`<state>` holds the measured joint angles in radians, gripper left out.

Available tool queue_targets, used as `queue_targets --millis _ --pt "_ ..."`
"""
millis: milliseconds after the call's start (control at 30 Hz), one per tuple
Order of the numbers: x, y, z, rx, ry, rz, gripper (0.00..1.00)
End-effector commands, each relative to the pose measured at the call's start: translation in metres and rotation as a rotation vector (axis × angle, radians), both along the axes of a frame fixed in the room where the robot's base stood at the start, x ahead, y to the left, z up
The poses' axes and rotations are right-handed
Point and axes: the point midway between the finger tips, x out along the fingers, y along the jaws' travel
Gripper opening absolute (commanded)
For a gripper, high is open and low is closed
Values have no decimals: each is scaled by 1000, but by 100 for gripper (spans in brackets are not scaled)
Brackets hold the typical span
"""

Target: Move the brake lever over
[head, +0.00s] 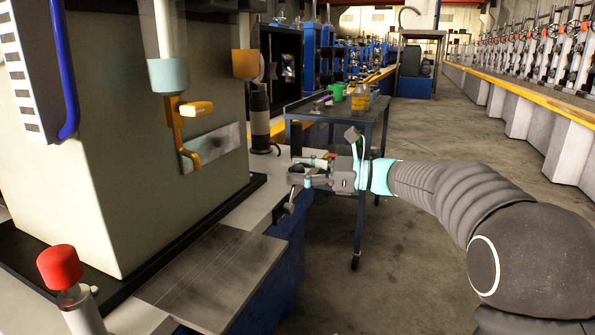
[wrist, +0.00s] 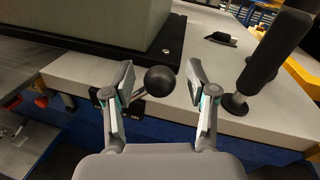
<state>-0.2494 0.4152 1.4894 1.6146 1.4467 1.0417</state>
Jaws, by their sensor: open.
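A lever with a round black ball knob (wrist: 160,80) and a thin metal rod sits at the bench edge in the wrist view. Its rod runs left to a small black bracket (wrist: 128,108). My gripper (wrist: 160,76) is open, with one finger on each side of the knob and visible gaps to it. An upright lever with a long black grip (wrist: 277,48) stands on the bench to the right of my gripper. No label tells which of them is the brake lever. In the head view my gripper (head: 297,177) is at the bench's right edge.
A large grey machine (head: 130,130) with an orange lever (head: 184,140) stands left. The aisle floor is clear to the right.

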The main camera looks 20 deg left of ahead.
Motion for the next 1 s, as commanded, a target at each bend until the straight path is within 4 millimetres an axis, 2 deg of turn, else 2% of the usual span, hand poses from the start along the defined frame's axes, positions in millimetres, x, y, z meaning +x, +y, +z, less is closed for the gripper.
queue_targets --millis 367,467,600,1000 --pt "-1 7 0 0 0 0 57" --pt "-1 7 0 0 0 0 37" --pt "-1 6 0 -1 0 0 2" --pt "-3 9 -1 -3 -12 4 0"
